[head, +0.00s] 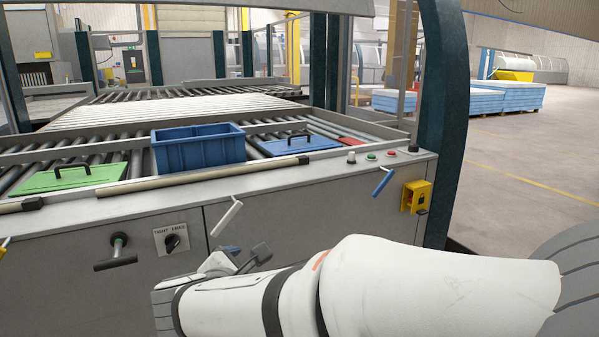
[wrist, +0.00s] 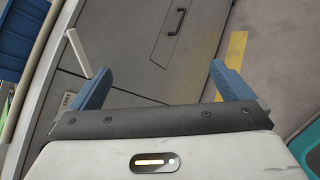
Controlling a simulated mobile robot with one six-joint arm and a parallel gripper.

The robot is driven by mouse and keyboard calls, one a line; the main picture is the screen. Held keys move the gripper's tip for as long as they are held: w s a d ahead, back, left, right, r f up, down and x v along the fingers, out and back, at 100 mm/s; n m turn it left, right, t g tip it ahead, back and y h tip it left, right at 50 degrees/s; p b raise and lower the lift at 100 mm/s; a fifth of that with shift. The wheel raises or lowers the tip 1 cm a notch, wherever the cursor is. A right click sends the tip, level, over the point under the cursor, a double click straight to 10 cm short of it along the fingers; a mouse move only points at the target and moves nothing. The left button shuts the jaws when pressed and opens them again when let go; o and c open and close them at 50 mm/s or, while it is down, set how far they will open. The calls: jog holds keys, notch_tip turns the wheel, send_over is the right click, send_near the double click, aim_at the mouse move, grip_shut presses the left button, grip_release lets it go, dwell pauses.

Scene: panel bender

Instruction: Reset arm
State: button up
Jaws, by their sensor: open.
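My arm reaches in from the right in the head view, in front of the grey cabinet of the machine. My gripper (head: 245,257) is at its end, low before the cabinet front, partly hidden by the wrist. In the wrist view my gripper (wrist: 165,85) shows two blue fingers spread wide apart with nothing between them. Beyond the fingers are the cabinet front (wrist: 130,40) and the floor. A white lever handle (head: 226,218) sticks out of the cabinet just above my gripper; in the wrist view it (wrist: 78,52) stands beside the left finger, and I cannot tell whether they touch.
On the roller bed are a blue bin (head: 198,150), a green lid (head: 70,178) and a blue lid (head: 298,146). A blue lever (head: 383,182), yellow lock box (head: 416,196), black T-handle (head: 117,252) and rotary switch (head: 171,241) project from the cabinet. Open floor lies right.

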jog(key=s+d+r+m+g+h+p, duration=0.1)
jog(key=s+d+r+m+g+p, duration=0.2)
jog(key=d+m, duration=0.45)
jog(key=s+d+r+m+g+p, duration=0.2)
jog(key=s+d+m+g+p, duration=0.25)
jog(key=d, duration=0.65)
jog(key=s+d+r+m+g+y+p, duration=0.1)
jog(key=s+d+r+m+y+p, duration=0.1)
jog(key=m, duration=0.5)
jog(key=s+d+r+m+y+p, duration=0.2)
jog(key=s+d+r+m+p, duration=0.1)
jog(key=m+p, duration=0.3)
jog(key=shift+s+d+m+g+p, duration=0.15)
jog(key=shift+s+m+g+p, duration=0.25)
jog(key=shift+s+p, duration=0.4)
